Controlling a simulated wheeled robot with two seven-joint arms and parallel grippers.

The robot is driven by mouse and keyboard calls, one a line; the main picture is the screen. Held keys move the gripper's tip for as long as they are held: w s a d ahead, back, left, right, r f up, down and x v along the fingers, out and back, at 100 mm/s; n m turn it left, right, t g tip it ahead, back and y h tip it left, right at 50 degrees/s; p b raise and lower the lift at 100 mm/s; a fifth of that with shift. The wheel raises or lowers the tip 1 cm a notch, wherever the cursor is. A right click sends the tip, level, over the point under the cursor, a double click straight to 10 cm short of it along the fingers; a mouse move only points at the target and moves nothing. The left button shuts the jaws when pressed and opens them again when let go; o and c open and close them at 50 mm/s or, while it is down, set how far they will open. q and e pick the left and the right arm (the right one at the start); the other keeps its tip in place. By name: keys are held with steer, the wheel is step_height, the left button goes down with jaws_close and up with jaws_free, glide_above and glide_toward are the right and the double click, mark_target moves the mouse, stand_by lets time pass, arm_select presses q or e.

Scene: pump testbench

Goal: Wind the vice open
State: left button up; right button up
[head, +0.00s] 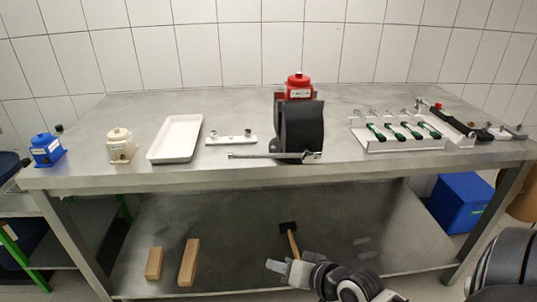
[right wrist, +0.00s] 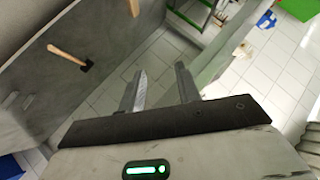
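The dark vice (head: 302,130) stands at the front middle of the steel bench. Its bar handle (head: 262,156) lies level along the front edge and points left. A red pump (head: 298,87) shows at the back of the vice; I cannot tell whether the jaws grip it, as the vice body hides the contact. My right gripper (head: 276,268) is low in front of the bench, well below the handle. In the right wrist view (right wrist: 160,88) its two fingers stand apart with nothing between them. My left gripper is out of view.
On the bench are a blue pump (head: 47,150), a cream pump (head: 121,146), a white tray (head: 176,138) and a rack of green-handled tools (head: 400,132). The lower shelf holds wooden blocks (head: 189,262) and a hammer (head: 289,238). A blue bin (head: 461,203) stands right.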

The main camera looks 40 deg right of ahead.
steer(key=w+d+r+m+t, duration=0.25)
steer(key=d+r+m, duration=0.4)
steer(key=r, duration=0.35)
steer(key=m+t+y, duration=0.2)
steer(key=m, duration=0.2)
glide_toward(258, 157)
steer(key=p+x, duration=0.1)
steer(key=x, duration=0.9)
steer(key=shift+w+a+p, duration=0.1)
steer(key=shift+w+p, duration=0.25)
steer(key=shift+w, duration=0.05)
jaws_close()
